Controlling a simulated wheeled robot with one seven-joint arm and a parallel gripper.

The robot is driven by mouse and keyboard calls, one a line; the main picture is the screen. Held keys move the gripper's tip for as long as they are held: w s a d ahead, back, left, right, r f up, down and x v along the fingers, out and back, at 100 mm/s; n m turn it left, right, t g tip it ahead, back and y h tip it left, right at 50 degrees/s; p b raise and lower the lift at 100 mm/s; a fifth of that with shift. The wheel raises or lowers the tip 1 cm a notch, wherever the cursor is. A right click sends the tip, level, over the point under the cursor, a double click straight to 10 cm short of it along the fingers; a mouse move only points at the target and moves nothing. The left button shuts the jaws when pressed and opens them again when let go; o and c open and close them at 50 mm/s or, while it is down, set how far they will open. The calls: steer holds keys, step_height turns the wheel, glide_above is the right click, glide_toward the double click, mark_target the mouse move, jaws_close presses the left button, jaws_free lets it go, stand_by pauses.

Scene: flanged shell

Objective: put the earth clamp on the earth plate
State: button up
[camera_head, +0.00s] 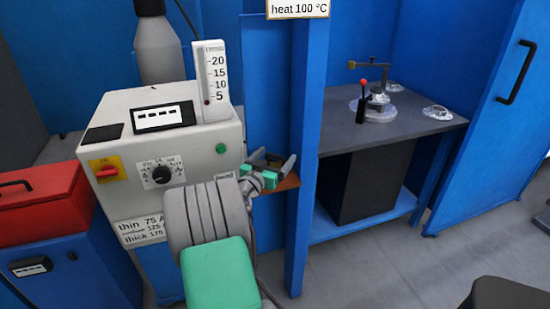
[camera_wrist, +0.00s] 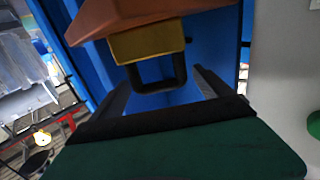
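My gripper (camera_head: 273,159) is at the small brown shelf (camera_head: 288,182) beside the welding machine. In the wrist view its two dark fingers (camera_wrist: 160,80) are apart, with nothing gripped. A yellow block with a black loop (camera_wrist: 150,45) sits against the brown shelf (camera_wrist: 130,15), the loop lying between the finger lines. This looks like the earth clamp, but I cannot be sure; my gripper hides most of it in the head view. I cannot clearly pick out the earth plate. A round metal plate (camera_head: 378,112) with a flanged part lies on the grey booth table (camera_head: 430,122).
The welding machine (camera_head: 130,195) with its thermometer stands left of my gripper. A blue post (camera_head: 305,120) separates it from the booth table. A red box (camera_head: 45,200) is far left.

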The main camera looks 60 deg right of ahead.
steer(key=shift+r, duration=0.1)
steer(key=shift+a, duration=0.2)
steer(key=a, duration=1.2)
steer(key=w+a+f+n+t+y, duration=0.2)
steer(key=w+a+f+n+y, duration=0.3)
steer(key=a, duration=0.5)
steer(key=w+a+f+n+t+y, duration=0.2)
steer(key=w+a+f+y, duration=0.3)
steer(key=a, duration=0.5)
steer(key=s+a+n+g+y, duration=0.1)
steer(key=a+n+y, duration=0.3)
steer(key=a, duration=0.8)
steer(key=s+a+r+n+y, duration=0.1)
steer(key=s+a+n+y, duration=0.3)
steer(key=a+n, duration=0.3)
steer(key=a, duration=0.5)
steer(key=shift+s+r+g+b, duration=0.2)
steer(key=shift+g+b, duration=0.2)
steer(key=shift+a, duration=0.1)
